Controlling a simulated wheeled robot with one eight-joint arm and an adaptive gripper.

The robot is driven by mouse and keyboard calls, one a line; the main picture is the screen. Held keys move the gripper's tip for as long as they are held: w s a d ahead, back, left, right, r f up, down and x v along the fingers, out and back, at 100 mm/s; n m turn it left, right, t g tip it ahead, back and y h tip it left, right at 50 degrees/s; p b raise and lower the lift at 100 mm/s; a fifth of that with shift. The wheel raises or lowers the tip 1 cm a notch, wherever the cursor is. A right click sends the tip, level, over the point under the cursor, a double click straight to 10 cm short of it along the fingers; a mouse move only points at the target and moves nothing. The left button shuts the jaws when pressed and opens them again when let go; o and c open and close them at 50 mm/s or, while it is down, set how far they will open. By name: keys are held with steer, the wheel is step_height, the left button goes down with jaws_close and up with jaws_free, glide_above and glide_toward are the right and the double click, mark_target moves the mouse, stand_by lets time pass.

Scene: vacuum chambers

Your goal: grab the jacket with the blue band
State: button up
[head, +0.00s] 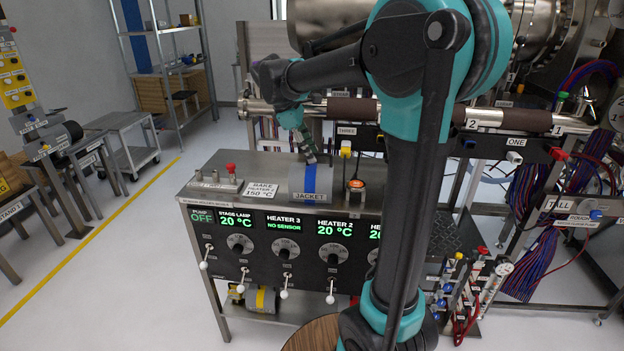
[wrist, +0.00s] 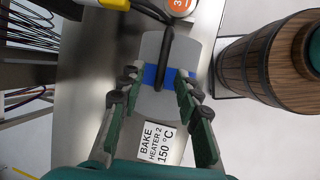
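The jacket (head: 296,182) is a grey cylinder with a blue band (head: 310,180), lying on the steel bench top behind a JACKET label. In the wrist view the jacket (wrist: 152,103) lies under my gripper (wrist: 158,78), with the blue band between the fingers and a dark loop across its top. My gripper (head: 308,156) is open and points down at the jacket's top. Its fingers are spread to either side of the band; one overlaps the jacket in the picture. I cannot tell whether they touch it.
A bake heater card (head: 262,190) and a small red-knobbed block (head: 231,170) are left of the jacket. An orange-topped item (head: 356,187) is close on its right. A yellow-banded cylinder (head: 262,299) lies on the lower shelf. Chamber pipes (head: 350,108) run behind the bench.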

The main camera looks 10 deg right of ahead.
steer(key=shift+x, duration=1)
jaws_close()
